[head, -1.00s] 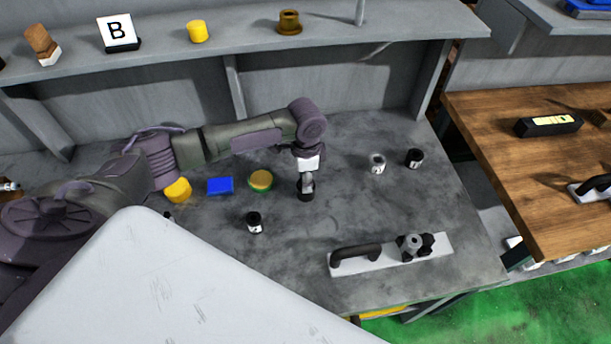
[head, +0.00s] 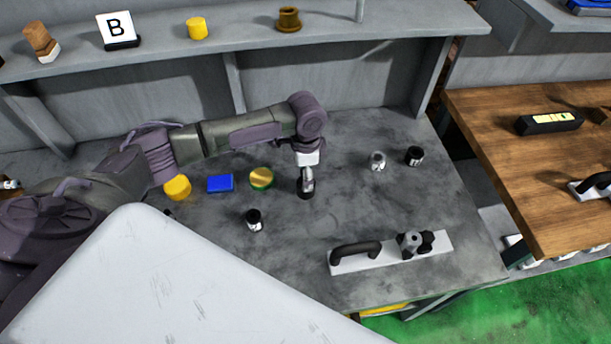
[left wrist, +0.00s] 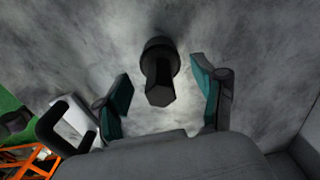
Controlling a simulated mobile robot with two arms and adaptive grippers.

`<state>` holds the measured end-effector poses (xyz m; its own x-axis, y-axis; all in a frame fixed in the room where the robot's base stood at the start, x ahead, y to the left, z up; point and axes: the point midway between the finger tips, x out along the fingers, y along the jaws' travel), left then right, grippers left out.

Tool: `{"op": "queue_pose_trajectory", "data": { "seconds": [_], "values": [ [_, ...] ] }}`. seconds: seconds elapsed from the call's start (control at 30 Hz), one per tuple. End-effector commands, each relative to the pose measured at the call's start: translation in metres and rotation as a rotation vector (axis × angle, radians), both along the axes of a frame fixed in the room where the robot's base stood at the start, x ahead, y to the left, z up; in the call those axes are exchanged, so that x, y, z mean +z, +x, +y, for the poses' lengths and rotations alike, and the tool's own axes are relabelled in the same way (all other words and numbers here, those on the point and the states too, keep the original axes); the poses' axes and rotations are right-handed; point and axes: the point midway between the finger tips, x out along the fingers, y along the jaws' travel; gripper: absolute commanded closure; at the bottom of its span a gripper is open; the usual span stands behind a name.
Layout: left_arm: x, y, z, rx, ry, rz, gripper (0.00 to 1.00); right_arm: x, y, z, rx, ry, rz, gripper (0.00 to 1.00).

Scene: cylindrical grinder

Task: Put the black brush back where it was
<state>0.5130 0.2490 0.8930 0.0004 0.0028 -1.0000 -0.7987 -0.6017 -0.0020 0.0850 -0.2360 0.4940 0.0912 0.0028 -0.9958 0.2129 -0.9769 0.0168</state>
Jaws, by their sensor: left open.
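A black piece (left wrist: 160,75) with a round base and a narrower faceted upper part stands on the grey worktop; I take it for the black brush. In the left wrist view it lies between the two teal-lined fingers of my left gripper (left wrist: 165,95), which are apart, with a visible gap on both sides. In the head view my left gripper (head: 307,178) is right over it, pointing down, and hides most of it; only its dark lower part (head: 305,194) shows. My right gripper is not in view.
Around the gripper stand a gold-topped round tin (head: 261,178), a blue block (head: 220,184), a yellow piece (head: 177,188) and small black-capped bottles (head: 254,220) (head: 414,156). A white plate with black handle (head: 390,256) lies at front right. A shelf (head: 250,35) runs behind.

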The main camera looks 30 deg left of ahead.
Motion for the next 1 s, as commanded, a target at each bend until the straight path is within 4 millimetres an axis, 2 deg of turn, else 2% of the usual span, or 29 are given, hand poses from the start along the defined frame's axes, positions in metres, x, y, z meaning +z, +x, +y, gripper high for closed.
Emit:
{"op": "queue_pose_trajectory", "data": {
  "seconds": [0.3,0.5,0.7,1.0],
  "values": [
    [0.069,0.001,0.0,-0.002,-0.001,-0.006,0.3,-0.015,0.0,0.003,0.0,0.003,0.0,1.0],
    [0.1,0.001,-0.001,-0.001,-0.001,-0.003,0.3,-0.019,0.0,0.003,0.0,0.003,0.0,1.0],
    [0.111,0.0,0.0,0.0,0.0,-0.001,0.3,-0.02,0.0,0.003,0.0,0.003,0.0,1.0],
    [0.111,0.0,0.0,0.0,-0.001,-0.001,0.3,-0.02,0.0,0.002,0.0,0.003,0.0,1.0]
  ]
}}
